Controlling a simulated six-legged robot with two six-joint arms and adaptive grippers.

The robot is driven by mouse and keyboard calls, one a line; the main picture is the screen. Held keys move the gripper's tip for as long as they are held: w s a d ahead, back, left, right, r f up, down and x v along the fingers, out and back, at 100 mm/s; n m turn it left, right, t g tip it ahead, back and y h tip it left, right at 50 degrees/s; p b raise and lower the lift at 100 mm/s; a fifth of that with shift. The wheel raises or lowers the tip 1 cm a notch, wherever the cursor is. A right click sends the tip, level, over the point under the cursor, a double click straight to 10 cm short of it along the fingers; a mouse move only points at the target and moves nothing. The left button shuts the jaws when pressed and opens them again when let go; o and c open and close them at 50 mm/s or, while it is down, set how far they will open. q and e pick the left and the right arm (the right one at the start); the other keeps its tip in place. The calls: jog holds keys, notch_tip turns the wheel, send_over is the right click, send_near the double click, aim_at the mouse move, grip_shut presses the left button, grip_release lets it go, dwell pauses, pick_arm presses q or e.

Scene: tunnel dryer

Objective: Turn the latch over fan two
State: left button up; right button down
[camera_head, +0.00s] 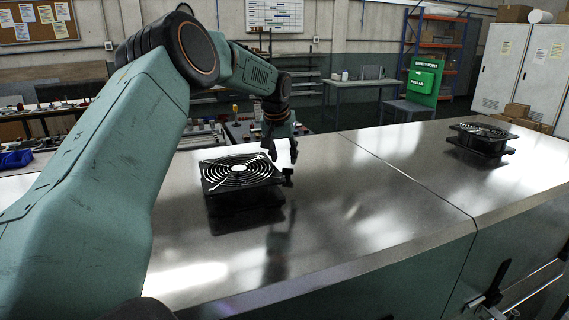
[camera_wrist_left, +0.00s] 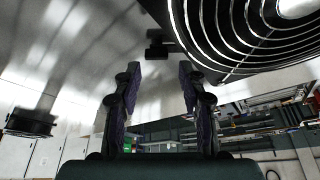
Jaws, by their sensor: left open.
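A square black fan with a ring grille (camera_head: 240,172) stands on the metal dryer top; its grille fills the upper right of the left wrist view (camera_wrist_left: 255,35). A second such fan (camera_head: 484,136) stands farther right. No number shows on either. My left gripper (camera_head: 281,153) is just right of the nearer fan, pointing down. In the left wrist view its fingers (camera_wrist_left: 158,72) are apart and nothing is between them. A small dark block, perhaps a latch (camera_wrist_left: 158,43), lies beyond the fingertips beside the grille. My right gripper is not in view.
The shiny dryer top (camera_head: 370,215) is clear between the fans, with a seam across it. A black handle (camera_head: 490,297) and a rod are on its front side at lower right. A bench with small parts (camera_head: 205,133) stands behind.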

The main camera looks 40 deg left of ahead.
aim_at(288, 169)
pick_arm(q)
jog(key=w+f, duration=0.2)
jog(key=f, duration=0.1)
jog(key=shift+d+f+p, duration=0.1)
jog(key=shift+d+p, duration=0.05)
jog(key=shift+p, duration=0.15)
jog(key=shift+f, duration=0.25)
jog(key=shift+s+a+f, duration=0.2)
jog(key=shift+s+a, duration=0.1)
jog(key=shift+a, duration=0.05)
jog(key=shift+w+f, duration=0.15)
jog(key=shift+w, duration=0.1)
jog(key=shift+w+d, duration=0.2)
jog(key=c, duration=0.3)
jog(key=shift+s+a, duration=0.2)
jog(key=shift+a, duration=0.05)
jog(key=c, duration=0.5)
grip_shut()
jog(key=shift+d, duration=0.15)
